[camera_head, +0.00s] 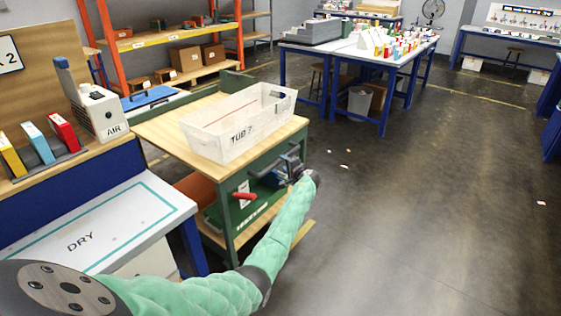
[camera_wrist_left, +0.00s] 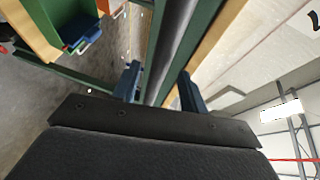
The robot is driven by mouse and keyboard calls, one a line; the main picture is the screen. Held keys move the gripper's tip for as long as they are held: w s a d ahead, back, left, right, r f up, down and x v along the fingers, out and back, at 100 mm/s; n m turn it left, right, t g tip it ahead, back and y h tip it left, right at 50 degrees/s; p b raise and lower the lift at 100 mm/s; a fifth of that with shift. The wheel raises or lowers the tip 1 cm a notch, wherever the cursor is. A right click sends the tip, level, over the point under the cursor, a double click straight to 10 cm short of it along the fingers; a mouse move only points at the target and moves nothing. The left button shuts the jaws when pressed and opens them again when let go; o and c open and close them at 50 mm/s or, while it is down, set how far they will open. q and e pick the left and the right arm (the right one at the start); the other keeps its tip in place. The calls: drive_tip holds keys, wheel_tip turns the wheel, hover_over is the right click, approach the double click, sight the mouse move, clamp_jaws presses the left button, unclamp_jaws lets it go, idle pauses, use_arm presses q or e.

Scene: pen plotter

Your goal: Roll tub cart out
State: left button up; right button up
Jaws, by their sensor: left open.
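The tub cart (camera_head: 288,134) has a wooden top, a green frame and a lower shelf, and stands left of the middle in the head view. A clear tub marked "TUB 7" (camera_head: 216,146) sits on its top. My left gripper (camera_head: 290,165) is at the cart's near right side, just below the top's edge. In the left wrist view its two fingers (camera_wrist_left: 160,86) are apart, on either side of a dark bar (camera_wrist_left: 176,38) running along the cart. I cannot tell whether they touch it. My right gripper is not in view.
A bench with a "DRY" mat (camera_head: 120,215) stands close on the cart's left. An orange shelf rack (camera_head: 110,50) is behind. A blue-legged table (camera_head: 345,58) with boxes stands farther back. The floor (camera_head: 430,200) to the right is open, with a few small scraps.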

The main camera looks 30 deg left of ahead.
sight(282, 161)
use_arm(q)
drive_tip(key=shift+x, duration=2.1)
clamp_jaws()
